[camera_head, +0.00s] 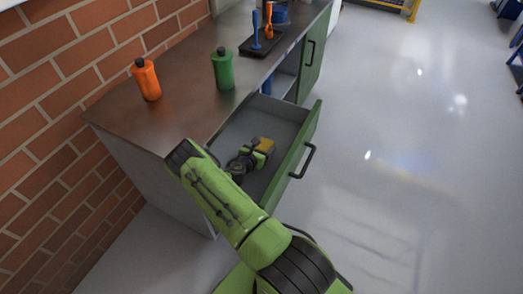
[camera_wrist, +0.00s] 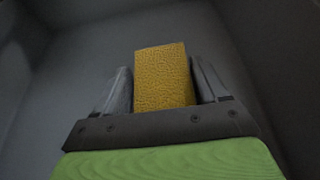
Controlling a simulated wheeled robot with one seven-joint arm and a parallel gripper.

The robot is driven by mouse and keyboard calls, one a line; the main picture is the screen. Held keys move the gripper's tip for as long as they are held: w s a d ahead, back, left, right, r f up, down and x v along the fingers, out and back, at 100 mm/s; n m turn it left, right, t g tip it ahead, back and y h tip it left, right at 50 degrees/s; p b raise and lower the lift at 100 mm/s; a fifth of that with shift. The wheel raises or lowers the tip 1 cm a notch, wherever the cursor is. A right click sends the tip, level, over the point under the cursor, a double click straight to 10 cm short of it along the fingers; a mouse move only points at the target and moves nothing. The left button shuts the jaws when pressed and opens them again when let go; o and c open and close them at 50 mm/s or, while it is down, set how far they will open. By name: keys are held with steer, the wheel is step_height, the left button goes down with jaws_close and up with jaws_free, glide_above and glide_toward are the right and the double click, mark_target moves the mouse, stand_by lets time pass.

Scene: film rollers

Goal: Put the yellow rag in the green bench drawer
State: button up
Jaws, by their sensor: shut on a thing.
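The yellow rag (camera_wrist: 163,75) is a small block-like piece held between the two fingers of my gripper (camera_wrist: 163,92). In the head view the yellow rag (camera_head: 265,143) shows at the tip of my gripper (camera_head: 262,149), inside the outline of the open green bench drawer (camera_head: 297,163). The drawer is pulled out from the bench, with a black handle on its green front. Grey drawer walls surround the rag in the wrist view. I cannot tell whether the rag touches the drawer floor. My arm hides the near part of the drawer.
On the bench top (camera_head: 185,105) stand an orange bottle (camera_head: 147,80) and a green bottle (camera_head: 222,70). A black tray (camera_head: 250,47) holds a blue and an orange tool. A green cupboard door (camera_head: 313,52) is beyond the drawer.

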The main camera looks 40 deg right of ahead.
steer(key=shift+r, duration=0.15)
steer(key=shift+f+b, duration=0.5)
steer(key=shift+f, duration=0.1)
steer(key=o, duration=1.1)
steer(key=shift+s+f, duration=0.1)
steer(key=shift+s, duration=0.05)
